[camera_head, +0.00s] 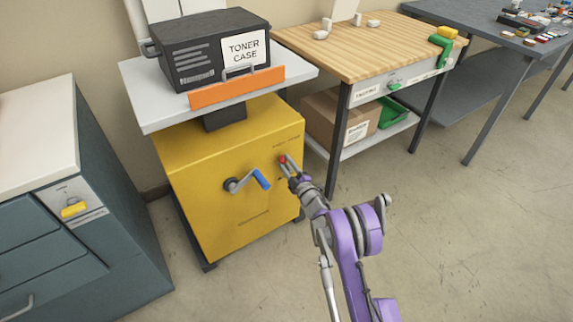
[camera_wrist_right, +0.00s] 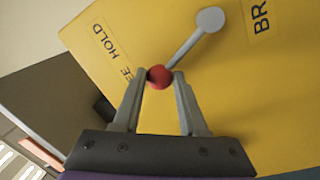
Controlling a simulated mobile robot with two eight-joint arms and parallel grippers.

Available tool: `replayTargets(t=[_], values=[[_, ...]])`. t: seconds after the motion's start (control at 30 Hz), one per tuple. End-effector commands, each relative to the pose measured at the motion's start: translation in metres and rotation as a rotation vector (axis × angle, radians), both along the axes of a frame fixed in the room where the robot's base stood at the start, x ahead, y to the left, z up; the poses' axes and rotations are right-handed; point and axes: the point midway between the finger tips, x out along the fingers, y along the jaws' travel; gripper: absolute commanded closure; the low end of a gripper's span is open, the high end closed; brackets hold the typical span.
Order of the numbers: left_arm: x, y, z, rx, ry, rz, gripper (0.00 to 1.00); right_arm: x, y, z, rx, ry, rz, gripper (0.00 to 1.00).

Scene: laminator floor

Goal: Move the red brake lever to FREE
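The red ball knob of the brake lever (camera_wrist_right: 159,77) sits between the two fingertips of my right gripper (camera_wrist_right: 161,74), with no gap visible on either side. The lever's grey rod runs to a round pivot (camera_wrist_right: 210,18) on the yellow cabinet. The printed label reads "HOLD" (camera_wrist_right: 108,38) and a partly hidden "...EE". The lever leans toward the "...EE" end of the label. In the head view, my right gripper (camera_head: 292,173) reaches the red knob (camera_head: 282,159) at the upper right of the cabinet front. My left gripper is not in view.
The yellow cabinet (camera_head: 190,190) also carries a crank with a blue handle (camera_head: 262,178), left of the lever. A toner case (camera_head: 205,50) stands on the shelf above, behind an orange bar (camera_head: 237,87). A wooden-topped table (camera_head: 350,50) stands right. Floor at right is clear.

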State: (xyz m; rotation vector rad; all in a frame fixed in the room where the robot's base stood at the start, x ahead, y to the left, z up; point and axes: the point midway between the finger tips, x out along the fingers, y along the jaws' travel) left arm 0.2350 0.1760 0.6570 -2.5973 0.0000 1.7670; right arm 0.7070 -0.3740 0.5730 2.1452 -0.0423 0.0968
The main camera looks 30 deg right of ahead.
Motion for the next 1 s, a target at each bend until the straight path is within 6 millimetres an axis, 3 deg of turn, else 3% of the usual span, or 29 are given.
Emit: replayTargets(t=[0.03,0.17,0.53,1.0], values=[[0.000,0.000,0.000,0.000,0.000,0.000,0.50,0.000,0.002,-0.001,-0.002,0.001,0.003,0.51],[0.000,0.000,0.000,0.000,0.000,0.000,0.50,0.000,0.002,-0.001,-0.001,0.001,0.003,0.29],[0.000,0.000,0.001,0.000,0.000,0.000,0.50,-0.005,0.000,-0.001,0.000,0.000,0.001,0.29],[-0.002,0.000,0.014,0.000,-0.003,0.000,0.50,-0.089,0.000,-0.007,-0.001,0.000,0.000,0.29]])
